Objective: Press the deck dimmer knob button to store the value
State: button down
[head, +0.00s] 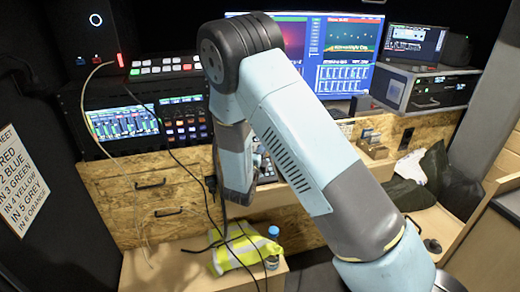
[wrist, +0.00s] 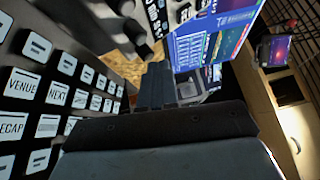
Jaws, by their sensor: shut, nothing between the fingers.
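In the wrist view a black key deck (wrist: 48,95) fills the left side, with keys labelled VENUE, NEXT and RECAP. Dark, round, knob-like shapes (wrist: 135,32) stand beyond the deck's far end; I cannot tell whether one is the deck dimmer knob. My gripper (wrist: 157,78) is shut and empty, its dark fingers close to the right of the keys. I cannot tell whether the fingertips touch anything. In the head view my arm hides the gripper and most of the desk in front of it.
A large monitor (head: 335,45) stands behind the desk. Audio and switcher panels (head: 125,122) are at left. A small screen (head: 415,40) sits on a box at right. A yellow vest (head: 240,247) and a bottle (head: 273,236) are low in front. Cables hang at left.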

dwell(0.3)
jog(key=shift+s+d+r, duration=0.2)
jog(key=shift+s+r, duration=0.05)
jog(key=shift+s, duration=0.3)
jog(key=shift+s, duration=0.1)
jog(key=s, duration=0.1)
jog(key=s+d+r, duration=0.1)
jog(key=s+r, duration=0.1)
jog(key=s, duration=0.1)
jog(key=shift+s+d, duration=0.1)
jog(key=shift+d, duration=0.05)
dwell(0.3)
dwell(0.5)
